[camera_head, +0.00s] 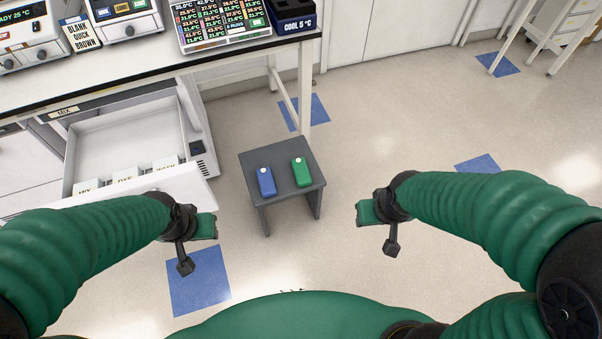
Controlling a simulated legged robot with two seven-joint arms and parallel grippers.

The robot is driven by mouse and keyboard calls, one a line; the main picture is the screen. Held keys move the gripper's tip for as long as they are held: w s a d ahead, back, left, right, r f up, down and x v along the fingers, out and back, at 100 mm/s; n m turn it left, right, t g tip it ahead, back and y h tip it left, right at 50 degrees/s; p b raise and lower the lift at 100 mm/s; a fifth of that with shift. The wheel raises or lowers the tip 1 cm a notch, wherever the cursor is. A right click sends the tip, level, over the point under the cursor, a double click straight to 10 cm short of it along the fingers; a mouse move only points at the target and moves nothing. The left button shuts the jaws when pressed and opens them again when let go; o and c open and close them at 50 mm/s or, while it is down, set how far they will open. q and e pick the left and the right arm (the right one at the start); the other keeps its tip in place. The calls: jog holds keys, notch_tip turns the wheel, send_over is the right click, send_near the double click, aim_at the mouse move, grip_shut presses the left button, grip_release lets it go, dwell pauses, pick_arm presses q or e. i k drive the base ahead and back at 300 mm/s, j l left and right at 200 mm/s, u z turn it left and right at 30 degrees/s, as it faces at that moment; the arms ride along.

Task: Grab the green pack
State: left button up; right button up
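The green pack (300,171) lies on the right half of a small grey stool (284,198) in the middle of the view. It has a round white spot near its far end. A blue pack (266,182) lies to its left on the same stool, apart from it. My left gripper (199,245) is left of and nearer than the stool, with its two fingers spread apart and nothing between them. My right gripper (376,230) is right of and nearer than the stool, also with fingers apart and empty. Neither gripper touches a pack.
A bench (165,66) with lab devices stands behind left. Below it an open drawer (128,140) holds labelled boxes and juts toward my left arm. A dark blue block marked COOL 5 °C (293,26) sits on the bench. The floor (400,110) to the right is clear.

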aim_at(301, 172)
jog(key=i+l+u, duration=0.25)
jog(key=u, duration=0.15)
jog(key=i+l+u, duration=0.15)
jog(key=l+u, duration=0.2)
jog(key=i+l+u, duration=0.15)
jog(key=l+u, duration=0.25)
jog(key=i+l+u, duration=0.1)
jog(key=l+u, duration=0.3)
